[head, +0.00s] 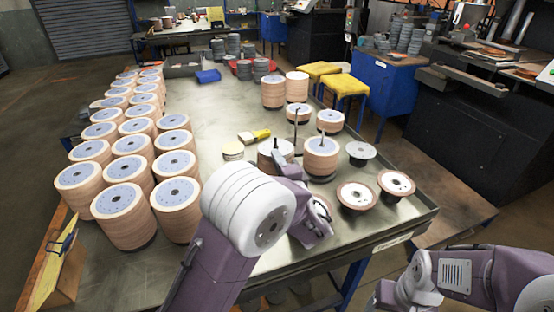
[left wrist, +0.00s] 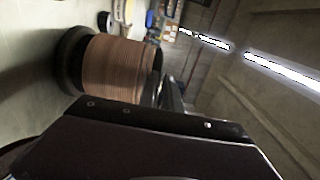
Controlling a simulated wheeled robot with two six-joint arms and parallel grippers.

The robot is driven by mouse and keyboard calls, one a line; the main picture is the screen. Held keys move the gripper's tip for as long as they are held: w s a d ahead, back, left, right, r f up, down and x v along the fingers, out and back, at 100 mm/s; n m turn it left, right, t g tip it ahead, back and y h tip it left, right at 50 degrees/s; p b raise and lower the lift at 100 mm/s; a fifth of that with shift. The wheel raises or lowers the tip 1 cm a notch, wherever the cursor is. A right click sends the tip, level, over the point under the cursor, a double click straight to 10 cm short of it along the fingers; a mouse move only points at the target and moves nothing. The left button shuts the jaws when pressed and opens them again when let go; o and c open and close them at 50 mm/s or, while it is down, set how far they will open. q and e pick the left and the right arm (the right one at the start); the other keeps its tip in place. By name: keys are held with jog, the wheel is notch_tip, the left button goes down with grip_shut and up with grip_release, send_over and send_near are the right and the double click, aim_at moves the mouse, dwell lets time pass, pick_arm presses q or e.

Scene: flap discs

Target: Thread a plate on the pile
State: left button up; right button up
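A pile of flap discs with a thin upright rod (head: 321,158) stands near the front right of the table. A second pile (head: 270,158) stands left of it, partly hidden by my left arm. Loose plates (head: 358,197) (head: 396,183) lie to the right, with another partly behind my wrist. A grey disc (head: 360,151) lies behind them. My left gripper (left wrist: 172,95) is close to a brown pile on a dark base (left wrist: 118,64) in the left wrist view. Its fingers are mostly hidden, so its opening and any held plate are unclear. My right gripper is out of view.
Rows of tall disc piles (head: 120,200) fill the left of the metal table (head: 215,110). A yellow-handled brush (head: 254,135) and a round tin (head: 233,150) lie near the middle. More piles (head: 273,92) stand at the back.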

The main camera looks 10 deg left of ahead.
pick_arm(q)
jog(key=shift+s+f, duration=0.15)
jog(key=shift+f, duration=0.25)
jog(key=v, duration=0.9)
jog(key=shift+r+b, duration=0.25)
jog(key=shift+b, duration=0.2)
jog(key=shift+r, duration=0.15)
